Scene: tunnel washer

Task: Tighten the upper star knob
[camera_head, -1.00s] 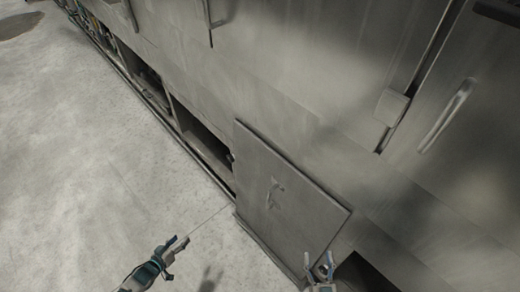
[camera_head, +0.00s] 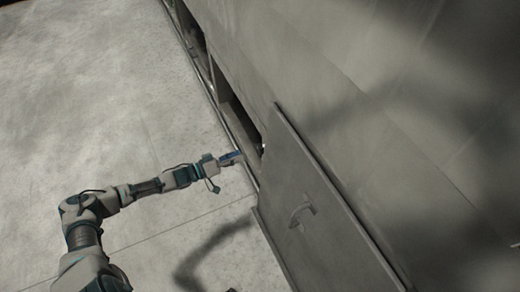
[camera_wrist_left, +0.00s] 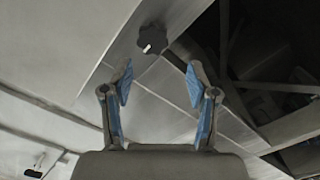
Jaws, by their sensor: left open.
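A dark star knob (camera_wrist_left: 152,38) with a white mark sits on a grey metal strip at the top of the left wrist view. My left gripper (camera_wrist_left: 158,78) is open and empty. Its two blue-padded fingers point toward the knob, which lies beyond the fingertips, roughly between them and apart from them. In the head view my left gripper (camera_head: 232,158) is at the edge of the machine, beside a dark opening. The knob cannot be made out clearly there. My right gripper is not in view.
A grey door panel (camera_head: 318,222) with a handle (camera_head: 301,214) stands just right of my left gripper. The machine's large metal wall (camera_head: 350,110) fills the right side. The pale floor (camera_head: 100,110) at left is clear. Dark framework (camera_wrist_left: 275,65) shows right in the wrist view.

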